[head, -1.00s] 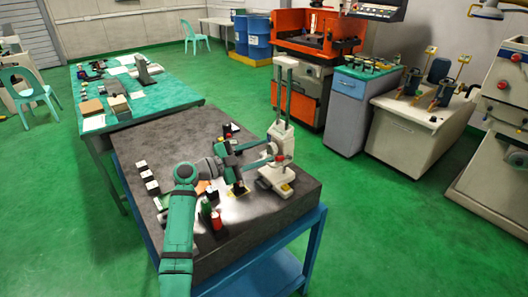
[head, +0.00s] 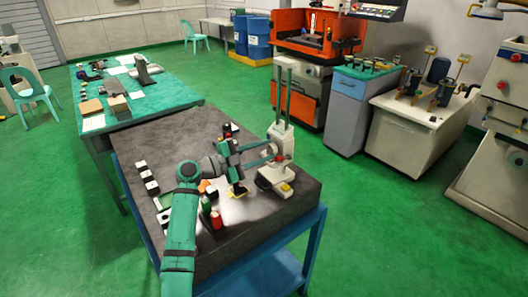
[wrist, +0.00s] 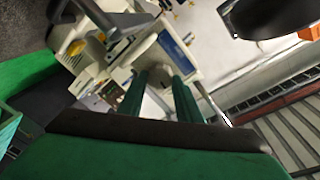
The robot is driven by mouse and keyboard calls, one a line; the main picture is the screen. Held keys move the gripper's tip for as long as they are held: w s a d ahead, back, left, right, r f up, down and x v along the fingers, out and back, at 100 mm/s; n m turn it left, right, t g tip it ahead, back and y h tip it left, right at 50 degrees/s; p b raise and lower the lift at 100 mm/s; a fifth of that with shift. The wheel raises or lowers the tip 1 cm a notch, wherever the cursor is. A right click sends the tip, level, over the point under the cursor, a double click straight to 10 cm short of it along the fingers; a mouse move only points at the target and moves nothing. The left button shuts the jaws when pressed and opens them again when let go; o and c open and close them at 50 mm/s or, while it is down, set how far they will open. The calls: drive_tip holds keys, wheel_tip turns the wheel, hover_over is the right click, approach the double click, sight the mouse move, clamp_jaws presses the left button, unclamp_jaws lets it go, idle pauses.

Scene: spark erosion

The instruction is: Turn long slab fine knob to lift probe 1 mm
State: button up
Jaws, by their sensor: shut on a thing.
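The measuring stand (head: 270,178) is cream-white with two upright posts and stands on the dark granite slab (head: 262,214). My gripper (head: 272,150) reaches the middle of the stand from the left. Its two green fingers lie on either side of the fine knob on the stand's body; the knob is mostly hidden in the head view. In the wrist view, my gripper (wrist: 158,78) has its fingers pointing at the white body of the stand (wrist: 112,50), with a small pale part between the tips. I cannot make out the probe tip.
Several black and white blocks line the slab's left side. A green-topped table (head: 150,100) is behind left. Machines stand at the back right.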

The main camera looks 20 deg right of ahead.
drive_tip(key=m, duration=0.4)
drive_tip(key=shift+s+m+y, duration=0.1)
drive_tip(key=shift+m+y, duration=0.2)
drive_tip(key=shift+y, duration=0.1)
drive_tip(key=m, duration=0.4)
drive_tip(key=shift+y, duration=0.4)
drive_tip(key=m+t, duration=0.1)
drive_tip(key=m, duration=0.3)
drive_tip(key=shift+s+m, duration=0.15)
drive_tip(key=shift+m, duration=0.25)
drive_tip(key=m+t, duration=0.1)
drive_tip(key=m, duration=0.2)
drive_tip(key=shift+d+m+y, duration=0.1)
drive_tip(key=shift+m+y, duration=0.2)
drive_tip(key=o, duration=0.8)
drive_tip(key=shift+c, duration=0.2)
drive_tip(key=v, duration=1.1)
